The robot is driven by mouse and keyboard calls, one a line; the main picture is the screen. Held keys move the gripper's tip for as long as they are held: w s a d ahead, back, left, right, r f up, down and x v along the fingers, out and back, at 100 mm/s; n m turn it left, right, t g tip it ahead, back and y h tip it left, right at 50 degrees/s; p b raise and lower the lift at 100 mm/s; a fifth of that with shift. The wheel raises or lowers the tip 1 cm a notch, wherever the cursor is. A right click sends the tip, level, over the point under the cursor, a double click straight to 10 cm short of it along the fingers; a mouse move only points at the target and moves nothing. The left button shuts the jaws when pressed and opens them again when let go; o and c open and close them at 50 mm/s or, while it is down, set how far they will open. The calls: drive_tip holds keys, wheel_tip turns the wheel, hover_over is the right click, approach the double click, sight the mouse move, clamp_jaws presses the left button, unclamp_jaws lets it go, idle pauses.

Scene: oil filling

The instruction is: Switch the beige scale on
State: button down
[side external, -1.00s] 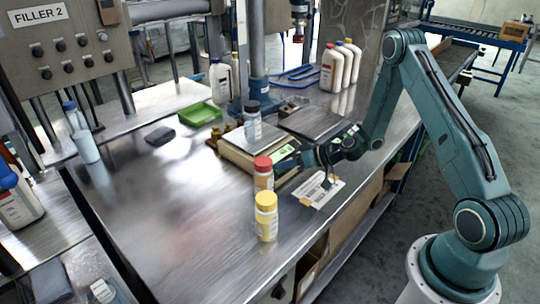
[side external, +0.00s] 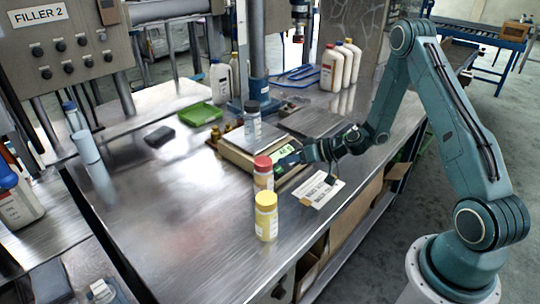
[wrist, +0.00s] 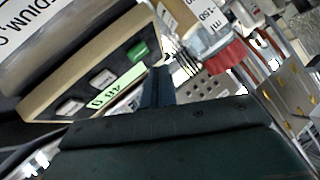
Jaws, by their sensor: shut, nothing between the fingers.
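The beige scale (side external: 232,158) stands mid-table with a dark-capped bottle (side external: 252,118) on its plate. In the wrist view, the front of the beige scale (wrist: 90,62) carries a green button (wrist: 138,50), two pale buttons and a green display (wrist: 116,88) with dark digits, which look tilted or inverted. My gripper (side external: 285,161) is shut and empty, low at the scale's front, beside the red-capped bottle (side external: 263,172). In the wrist view my gripper's fingertips (wrist: 157,70) appear just below and right of the green button; I cannot tell whether they touch it.
A printed card (side external: 318,190) lies under my wrist. A second scale plate (side external: 312,122) sits behind. A green tray (side external: 200,114) is farther back. The table's left part is mostly clear.

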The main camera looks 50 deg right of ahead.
drive_tip(key=shift+s+r, duration=0.35)
drive_tip(key=shift+r, duration=0.55)
drive_tip(key=shift+s+r, duration=0.35)
drive_tip(key=shift+r, duration=0.5)
drive_tip(key=s+a+r+n+g+h, duration=0.1)
drive_tip(key=s+a+r+n+g, duration=0.1)
drive_tip(key=s+a+r+g, duration=0.3)
drive_tip(key=s+a+r+n+h, duration=0.15)
drive_tip(key=s+a+r, duration=0.25)
drive_tip(key=r, duration=0.4)
drive_tip(key=s+r+m+h, duration=0.1)
drive_tip(key=s+r, duration=0.3)
drive_tip(key=s, duration=0.6)
drive_tip(key=s+d+r+m+h, duration=0.1)
drive_tip(key=s+r, duration=0.3)
drive_tip(key=s, duration=0.5)
drive_tip(key=shift+s+r+m+g+h, duration=0.15)
drive_tip(key=shift+s+m+g+h, duration=0.25)
drive_tip(key=shift+h, duration=0.35)
